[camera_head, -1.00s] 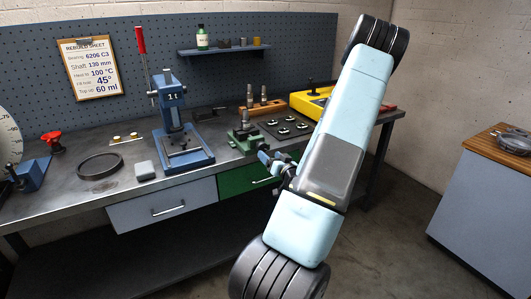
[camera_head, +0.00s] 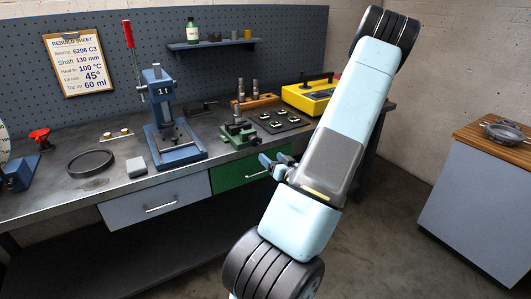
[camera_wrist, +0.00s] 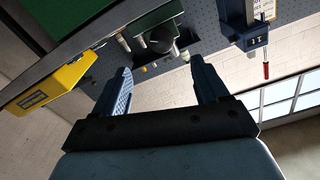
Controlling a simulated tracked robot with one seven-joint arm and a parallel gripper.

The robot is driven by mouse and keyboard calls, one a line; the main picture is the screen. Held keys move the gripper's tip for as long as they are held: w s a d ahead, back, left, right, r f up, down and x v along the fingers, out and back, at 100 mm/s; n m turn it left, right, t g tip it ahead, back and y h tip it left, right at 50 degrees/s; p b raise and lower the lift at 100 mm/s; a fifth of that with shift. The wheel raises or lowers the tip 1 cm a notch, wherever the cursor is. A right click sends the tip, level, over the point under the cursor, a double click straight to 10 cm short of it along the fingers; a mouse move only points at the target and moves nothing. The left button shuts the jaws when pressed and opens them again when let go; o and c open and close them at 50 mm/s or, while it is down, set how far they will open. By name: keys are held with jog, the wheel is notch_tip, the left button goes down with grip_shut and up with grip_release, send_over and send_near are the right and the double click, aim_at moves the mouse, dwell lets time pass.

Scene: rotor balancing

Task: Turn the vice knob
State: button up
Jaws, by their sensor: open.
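The green vice (camera_head: 238,132) stands near the front edge of the bench, above the green drawer. In the wrist view the green body (camera_wrist: 152,18) is at the top, with a dark round knob (camera_wrist: 158,40) facing me. My gripper (camera_head: 271,164) is in front of the bench edge, just right of and below the vice in the head view. In the wrist view my gripper (camera_wrist: 160,80) has its two blue fingers wide apart, with nothing between them. The knob appears beyond the fingertips, roughly centred between them and not touched. In the head view the knob is hard to make out.
A blue press (camera_head: 165,125) with a red-handled lever stands left of the vice. A dark tray (camera_head: 276,121) with small parts and a yellow case (camera_head: 308,97) lie right of it. The bench (camera_head: 60,203) has a long front edge. A separate cabinet (camera_head: 480,200) stands right.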

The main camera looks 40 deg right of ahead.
aim_at(255, 142)
jog(key=w+d+n, duration=0.1)
jog(key=w, duration=0.3)
jog(key=w+d+n, duration=0.1)
jog(key=w, duration=0.3)
jog(key=w+d+n, duration=0.1)
jog(key=w, duration=0.4)
jog(key=shift+d+r+n, duration=0.1)
jog(key=shift+r+n, duration=0.15)
jog(key=shift+n, duration=0.15)
